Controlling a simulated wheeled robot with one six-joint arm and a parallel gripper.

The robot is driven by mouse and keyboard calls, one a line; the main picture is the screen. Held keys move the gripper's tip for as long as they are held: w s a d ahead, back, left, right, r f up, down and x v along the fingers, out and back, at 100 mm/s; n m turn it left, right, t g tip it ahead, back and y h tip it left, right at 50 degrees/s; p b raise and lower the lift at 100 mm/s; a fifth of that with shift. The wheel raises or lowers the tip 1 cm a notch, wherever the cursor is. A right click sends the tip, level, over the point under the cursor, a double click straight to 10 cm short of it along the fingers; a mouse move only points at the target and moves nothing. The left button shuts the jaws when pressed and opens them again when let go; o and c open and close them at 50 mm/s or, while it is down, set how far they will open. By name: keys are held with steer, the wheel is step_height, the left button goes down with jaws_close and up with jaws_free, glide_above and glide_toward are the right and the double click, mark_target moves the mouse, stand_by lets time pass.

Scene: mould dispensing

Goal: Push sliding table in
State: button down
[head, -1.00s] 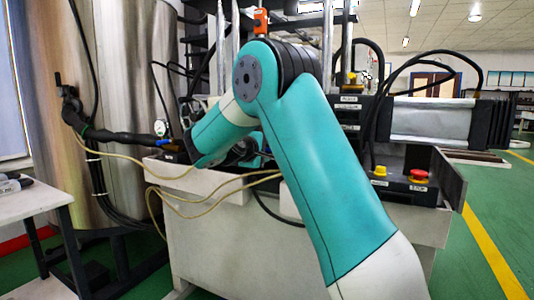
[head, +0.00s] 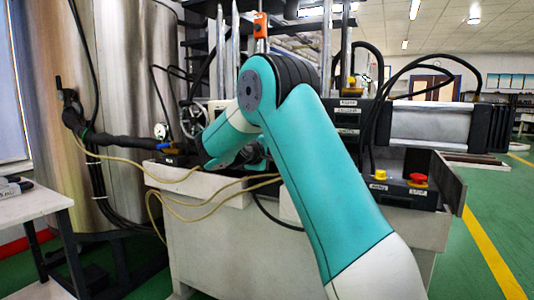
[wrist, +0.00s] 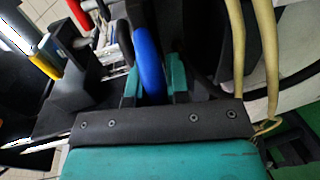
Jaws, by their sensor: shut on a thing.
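In the wrist view, the two teal fingers of my gripper (wrist: 153,84) are shut on a curved blue handle (wrist: 148,55). The handle runs up between the fingers, and its lower end is hidden by the gripper. In the head view, my teal arm covers the middle of the machine (head: 290,255), and my gripper and the handle are hidden behind it. I cannot clearly make out the sliding table in either view, nor tell how far in it is.
Beige hoses (head: 205,205) hang along the machine's front, and also run close right of my gripper. A control box with a red button (head: 418,179) is at the right. A steel tank (head: 115,110) and white side table (head: 30,200) stand left. Green floor (head: 485,215) is open at right.

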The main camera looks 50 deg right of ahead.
steer(key=shift+w+d+r+p, duration=0.1)
steer(key=shift+w+d+p, duration=0.15)
steer(key=shift+d, duration=0.35)
steer(key=shift+w+d+p, duration=0.1)
steer(key=shift+d+p, duration=0.2)
steer(key=shift+d, duration=0.3)
steer(key=shift+w+d+r+p, duration=0.1)
steer(key=shift+w+d+p, duration=0.15)
steer(key=shift+d, duration=0.35)
steer(key=shift+s, duration=0.1)
steer(key=c, duration=1.1)
jaws_free()
steer(key=shift+d, duration=0.1)
steer(key=shift+r, duration=0.1)
steer(key=f+p+v, duration=0.1)
steer(key=v, duration=1.6)
steer(key=shift+s+a, duration=0.15)
steer(key=shift+a, duration=0.25)
steer(key=shift+r, duration=0.1)
